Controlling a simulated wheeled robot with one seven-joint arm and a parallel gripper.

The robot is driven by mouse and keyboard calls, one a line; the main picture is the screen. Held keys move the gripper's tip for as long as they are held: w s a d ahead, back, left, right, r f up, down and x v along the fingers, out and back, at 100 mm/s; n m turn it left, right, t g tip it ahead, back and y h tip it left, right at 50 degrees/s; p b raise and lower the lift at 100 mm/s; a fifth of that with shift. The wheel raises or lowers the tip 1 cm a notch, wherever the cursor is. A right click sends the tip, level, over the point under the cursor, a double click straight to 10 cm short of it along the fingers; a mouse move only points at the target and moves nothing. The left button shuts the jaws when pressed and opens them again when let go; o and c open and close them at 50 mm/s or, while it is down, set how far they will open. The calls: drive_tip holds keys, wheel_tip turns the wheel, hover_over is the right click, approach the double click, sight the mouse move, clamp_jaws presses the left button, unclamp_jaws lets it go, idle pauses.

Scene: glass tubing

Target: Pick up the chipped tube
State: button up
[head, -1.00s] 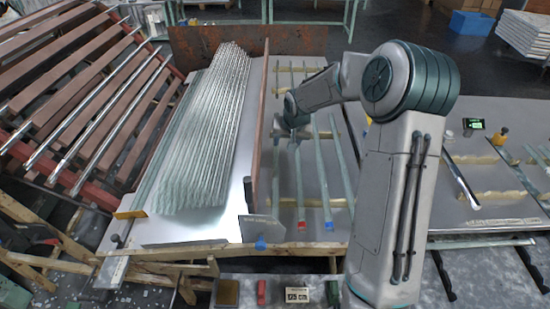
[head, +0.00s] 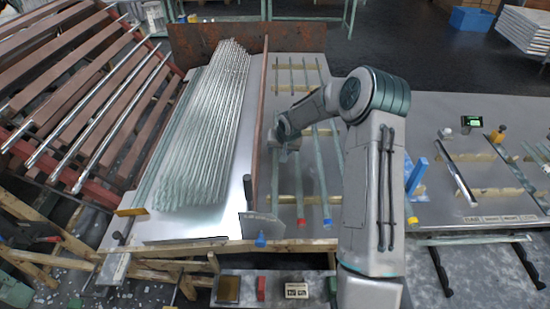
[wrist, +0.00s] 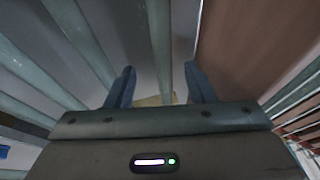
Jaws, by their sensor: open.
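Several pale green glass tubes lie lengthwise over wooden strips on the middle table, among them a red-ended tube (head: 298,190) and a blue-ended tube (head: 321,188). The leftmost tube (head: 276,187) runs beside the rusty divider. I cannot make out a chip on any of them. My gripper (head: 280,145) is low over the left part of this row. In the wrist view my gripper (wrist: 160,88) is open, with one tube (wrist: 160,45) running between its spread fingers, apart from both. Its near end is hidden by my gripper body.
The rusty divider (head: 259,130) stands close to my gripper; it fills the right of the wrist view (wrist: 245,45). Beyond it lies a big tube bundle (head: 205,130). A blue upright piece (head: 416,176) stands right of my arm. A brown slatted rack (head: 75,85) is at left.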

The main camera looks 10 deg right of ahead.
sight(276, 156)
drive_tip(key=shift+a+p+x, duration=0.2)
drive_tip(key=shift+p+x, duration=0.2)
drive_tip(key=shift+x, duration=1.85)
drive_tip(key=shift+s, duration=0.15)
clamp_jaws()
drive_tip(key=shift+r, duration=0.15)
